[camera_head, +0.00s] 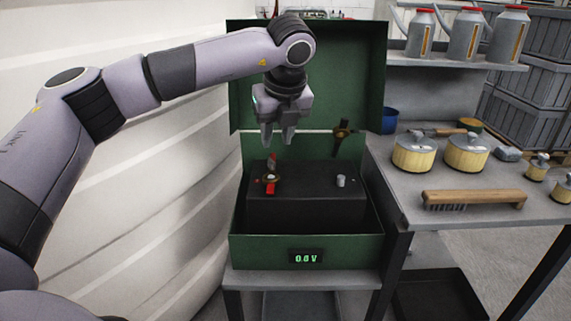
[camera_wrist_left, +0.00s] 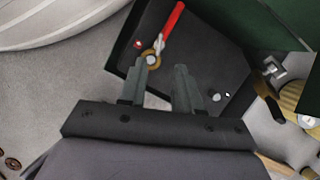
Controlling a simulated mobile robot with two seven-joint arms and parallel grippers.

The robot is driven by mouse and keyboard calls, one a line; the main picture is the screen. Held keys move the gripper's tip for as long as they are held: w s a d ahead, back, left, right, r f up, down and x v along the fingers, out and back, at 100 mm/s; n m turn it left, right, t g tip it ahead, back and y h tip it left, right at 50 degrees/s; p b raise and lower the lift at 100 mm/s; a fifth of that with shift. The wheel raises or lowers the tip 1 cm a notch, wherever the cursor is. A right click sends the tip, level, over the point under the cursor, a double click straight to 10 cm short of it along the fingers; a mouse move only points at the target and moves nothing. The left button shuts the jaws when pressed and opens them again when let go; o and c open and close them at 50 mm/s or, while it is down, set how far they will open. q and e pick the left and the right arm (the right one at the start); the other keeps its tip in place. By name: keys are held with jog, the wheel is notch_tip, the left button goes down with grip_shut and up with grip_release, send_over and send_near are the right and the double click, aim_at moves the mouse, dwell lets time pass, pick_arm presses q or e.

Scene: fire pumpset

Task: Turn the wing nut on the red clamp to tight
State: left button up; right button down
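The red clamp (camera_head: 271,188) lies on the left end of the black battery's top, inside a green box. In the left wrist view the clamp (camera_wrist_left: 172,28) is a long red lever beside a brass ring (camera_wrist_left: 152,57) around a pale post. I cannot clearly make out the wing nut's wings; they are too small. My left gripper (camera_head: 277,142) points down above the battery, over the clamp side. Its two fingers are apart and empty in the left wrist view (camera_wrist_left: 161,66), with the left fingertip appearing near the ring. My right gripper is not in view.
The black battery (camera_head: 310,206) has a bare silver post (camera_head: 341,181) at right. A dark clamp (camera_head: 342,134) hangs near the raised green lid (camera_head: 335,75). The box front display (camera_head: 306,258) reads 0.0 V. A bench with a brush (camera_head: 474,197) and yellow pots (camera_head: 414,153) stands right.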

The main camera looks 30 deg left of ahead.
aim_at(272, 161)
pick_arm(q)
jog(key=shift+b+x, duration=0.7)
jog(key=shift+x, duration=2.8)
jog(key=shift+a, duration=0.2)
grip_shut()
